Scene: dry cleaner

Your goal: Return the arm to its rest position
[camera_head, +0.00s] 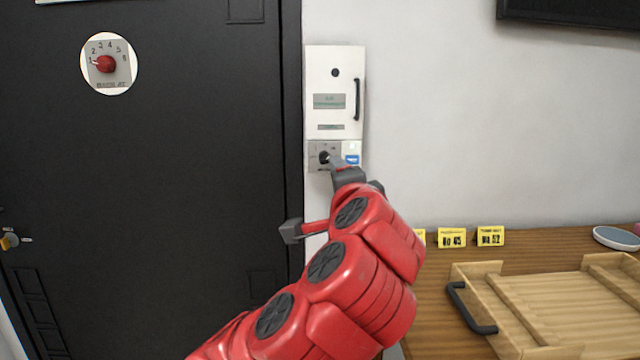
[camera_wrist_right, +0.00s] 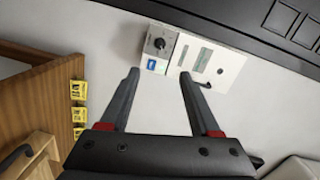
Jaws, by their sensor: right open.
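My right arm (camera_head: 335,270), red with black round joints, reaches up from the bottom of the head view. Its dark right gripper (camera_head: 345,168) is in front of the lower part of a white wall panel (camera_head: 334,90). In the wrist view the gripper (camera_wrist_right: 158,76) is open, with nothing between its fingers. The panel's grey dial plate (camera_head: 318,152) with a black knob and a blue button (camera_head: 352,159) are just beyond the fingertips; the dial plate also shows in the wrist view (camera_wrist_right: 148,42). Contact cannot be told. My left gripper is out of view.
A black door or cabinet (camera_head: 150,190) with a red dial (camera_head: 105,64) stands at the left. At the right, a wooden counter (camera_head: 430,320) holds a wooden tray (camera_head: 480,277) with a black handle, yellow number tags (camera_head: 451,238) and a round dish (camera_head: 618,238).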

